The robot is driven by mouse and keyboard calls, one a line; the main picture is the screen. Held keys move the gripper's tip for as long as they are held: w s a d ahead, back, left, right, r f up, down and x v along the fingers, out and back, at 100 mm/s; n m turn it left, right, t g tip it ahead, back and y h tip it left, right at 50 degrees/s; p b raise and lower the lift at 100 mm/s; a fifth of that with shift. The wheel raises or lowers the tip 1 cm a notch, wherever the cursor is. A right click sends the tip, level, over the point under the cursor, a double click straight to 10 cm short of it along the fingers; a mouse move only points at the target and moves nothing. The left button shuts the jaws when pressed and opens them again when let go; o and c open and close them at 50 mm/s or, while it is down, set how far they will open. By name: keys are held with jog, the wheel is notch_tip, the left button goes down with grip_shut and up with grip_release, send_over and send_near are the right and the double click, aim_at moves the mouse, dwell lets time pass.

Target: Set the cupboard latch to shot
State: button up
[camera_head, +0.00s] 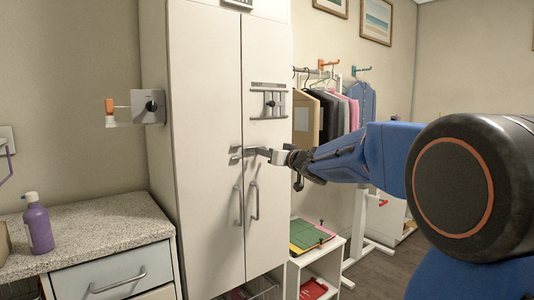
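The tall white cupboard (207,130) has two doors that look closed, meeting at a vertical seam. A grey metal latch (240,152) sits at mid height by the seam, above the two door handles. My gripper (277,156) is at the right end of this latch, in front of the right door. It overlaps the latch's right part in this view, so I cannot tell whether it touches it. The fingers are small and seen from the side, so their opening is unclear. How far the latch's bolt reaches across the seam is also unclear.
A slotted metal fitting (269,101) with a dark knob is higher on the right door. Another bracket with a knob (151,106) is on the cupboard's left side. A counter (100,222) with a purple bottle (38,224) stands left. A low white shelf (318,262) and clothes rack stand right.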

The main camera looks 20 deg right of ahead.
aim_at(249, 151)
jog(key=shift+w+a, duration=0.1)
jog(key=shift+w, duration=0.2)
grip_shut()
jog(key=shift+s+a, duration=0.25)
jog(key=shift+a, duration=0.5)
jog(key=shift+s+a, duration=0.2)
jog(key=shift+a, duration=0.55)
jog(key=shift+s+a, duration=0.25)
jog(key=shift+a, duration=0.5)
grip_release()
jog(key=shift+a, duration=0.1)
jog(key=v, duration=1.7)
jog(key=shift+s, duration=0.2)
